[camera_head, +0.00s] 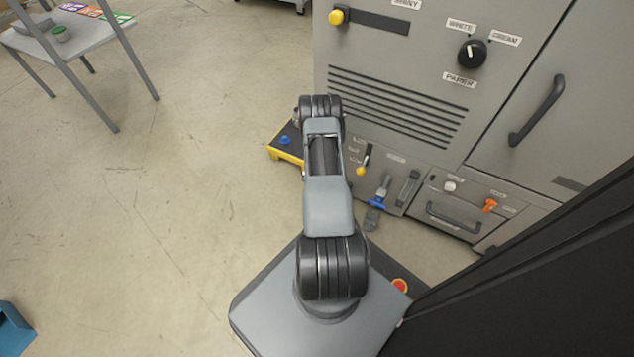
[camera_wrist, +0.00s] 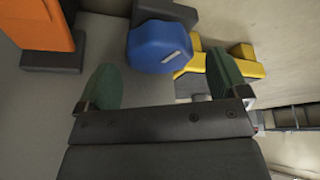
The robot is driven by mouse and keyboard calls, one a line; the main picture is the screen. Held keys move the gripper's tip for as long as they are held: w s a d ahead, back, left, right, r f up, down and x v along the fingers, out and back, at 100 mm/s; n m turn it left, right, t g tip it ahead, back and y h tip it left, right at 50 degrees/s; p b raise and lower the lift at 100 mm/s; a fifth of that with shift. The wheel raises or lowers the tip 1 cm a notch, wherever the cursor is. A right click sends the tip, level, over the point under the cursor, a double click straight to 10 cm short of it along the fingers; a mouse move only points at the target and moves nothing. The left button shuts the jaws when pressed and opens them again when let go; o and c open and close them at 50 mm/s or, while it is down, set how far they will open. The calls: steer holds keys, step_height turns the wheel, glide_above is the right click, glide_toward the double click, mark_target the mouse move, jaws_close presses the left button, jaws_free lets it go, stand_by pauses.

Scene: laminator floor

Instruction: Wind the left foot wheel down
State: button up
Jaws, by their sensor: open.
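In the wrist view a blue lobed wheel (camera_wrist: 160,45) with a white mark on its face lies ahead of my gripper (camera_wrist: 155,88). The two green-padded fingers are spread wide and empty. The wheel is roughly level with the gap between them, and I see no finger closed on it. In the head view my gripper is hidden by my arm. A blue knob (camera_head: 285,140) shows on a black and yellow base left of my arm. Another blue handle (camera_head: 377,203) is low on the machine front, right of my arm. I cannot tell which one the wrist view shows.
Yellow parts (camera_wrist: 220,68) stand close beside the wheel and the right finger. An orange block (camera_wrist: 45,25) is at upper left. The grey machine (camera_head: 400,100) fills the right of the head view. The floor (camera_head: 150,200) on the left is open, with a table (camera_head: 85,40) beyond.

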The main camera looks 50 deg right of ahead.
steer(key=shift+x, duration=0.85)
steer(key=shift+c, duration=0.2)
steer(key=c, duration=0.9)
steer(key=shift+o, duration=0.2)
